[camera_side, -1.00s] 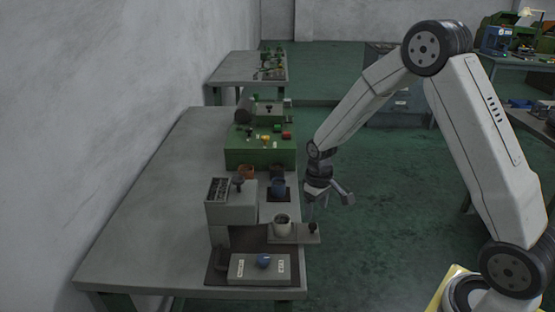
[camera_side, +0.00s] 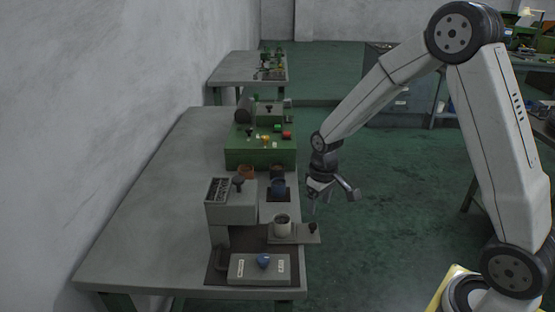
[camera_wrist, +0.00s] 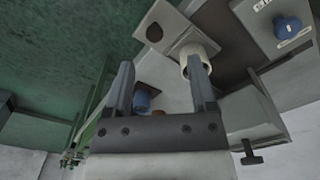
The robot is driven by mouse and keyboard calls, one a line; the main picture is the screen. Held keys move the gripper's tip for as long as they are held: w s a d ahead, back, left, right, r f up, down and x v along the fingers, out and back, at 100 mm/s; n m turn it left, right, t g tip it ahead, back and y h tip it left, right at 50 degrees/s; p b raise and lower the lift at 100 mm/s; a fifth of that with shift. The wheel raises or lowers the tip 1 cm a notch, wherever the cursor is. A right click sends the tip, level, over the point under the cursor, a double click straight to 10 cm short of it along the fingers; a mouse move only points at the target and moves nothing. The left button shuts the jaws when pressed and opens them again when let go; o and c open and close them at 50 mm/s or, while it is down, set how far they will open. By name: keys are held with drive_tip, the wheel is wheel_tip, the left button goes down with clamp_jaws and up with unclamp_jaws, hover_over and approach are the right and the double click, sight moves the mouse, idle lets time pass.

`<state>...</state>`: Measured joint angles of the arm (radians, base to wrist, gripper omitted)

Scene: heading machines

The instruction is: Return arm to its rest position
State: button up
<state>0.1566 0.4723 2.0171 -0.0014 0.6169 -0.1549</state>
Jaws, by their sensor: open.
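My gripper (camera_side: 322,198) hangs in the air just off the right edge of the grey table (camera_side: 150,215), over the green floor. Its fingers are open and empty. In the wrist view my gripper (camera_wrist: 163,80) shows two spread fingers with nothing held between them. Beyond the fingers are a white cup (camera_wrist: 203,55) on a small plate and a blue cup (camera_wrist: 142,100). In the side view the white cup (camera_side: 282,225) and the blue cup (camera_side: 279,187) stand on the table to the left of my gripper, apart from it.
A grey machine (camera_side: 231,205) and a control box with a blue knob (camera_side: 263,261) stand at the table's near end. A green machine (camera_side: 255,152) with coloured buttons stands farther back. A second table (camera_side: 235,68) is behind. The floor (camera_side: 400,220) right of the table is clear.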

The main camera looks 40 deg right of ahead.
drive_tip(key=s+a+r+t, duration=0.1)
drive_tip(key=s+a, duration=0.2)
drive_tip(key=s, duration=0.3)
drive_tip(key=s+a+r+t, duration=0.1)
drive_tip(key=s+a+r, duration=0.1)
drive_tip(key=s, duration=0.4)
drive_tip(key=shift+a+r, duration=0.3)
drive_tip(key=shift+a, duration=0.4)
idle(0.6)
